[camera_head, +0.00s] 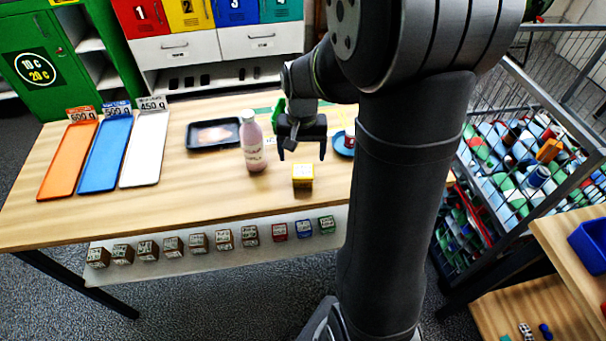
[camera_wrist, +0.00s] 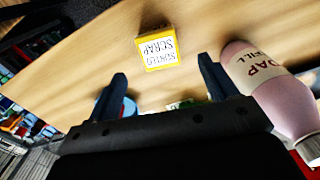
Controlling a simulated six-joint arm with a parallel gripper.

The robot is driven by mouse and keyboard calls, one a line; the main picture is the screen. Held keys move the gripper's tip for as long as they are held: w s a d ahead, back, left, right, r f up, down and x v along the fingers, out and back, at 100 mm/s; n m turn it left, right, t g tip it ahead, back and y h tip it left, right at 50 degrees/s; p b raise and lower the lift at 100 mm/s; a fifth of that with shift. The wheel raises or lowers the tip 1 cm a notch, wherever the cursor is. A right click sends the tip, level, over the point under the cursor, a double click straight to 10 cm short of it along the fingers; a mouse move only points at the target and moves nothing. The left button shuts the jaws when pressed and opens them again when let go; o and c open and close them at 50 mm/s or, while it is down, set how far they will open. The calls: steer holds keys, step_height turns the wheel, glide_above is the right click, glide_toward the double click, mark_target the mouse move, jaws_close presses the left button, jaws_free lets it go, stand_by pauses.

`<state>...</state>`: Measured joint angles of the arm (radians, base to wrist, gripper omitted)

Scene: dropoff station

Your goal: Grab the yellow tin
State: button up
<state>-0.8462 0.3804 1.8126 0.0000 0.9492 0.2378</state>
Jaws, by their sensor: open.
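The yellow tin (camera_head: 302,171) is a small box-shaped tin with a white label, standing near the table's front edge. In the wrist view the yellow tin (camera_wrist: 157,66) shows its label reading "SORTED SCRAP". My gripper (camera_head: 302,152) is open and empty, above and behind the tin in the head view. In the wrist view my gripper (camera_wrist: 162,74) has its fingers spread, with the tin beyond the fingertips, between their lines. No contact shows.
A pink soap refill bottle (camera_head: 254,147) stands close left of the tin; it lies beside my right-hand finger in the wrist view (camera_wrist: 265,85). A black tray (camera_head: 191,143) and a blue plate (camera_head: 340,149) are behind. Clear table lies left of the bottle.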

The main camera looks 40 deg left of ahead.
mark_target(303, 170)
step_height(303, 170, down, 9)
steer(key=shift+w+r, duration=0.1)
steer(key=shift+r, duration=0.05)
stand_by(0.4)
steer(key=c, duration=1.1)
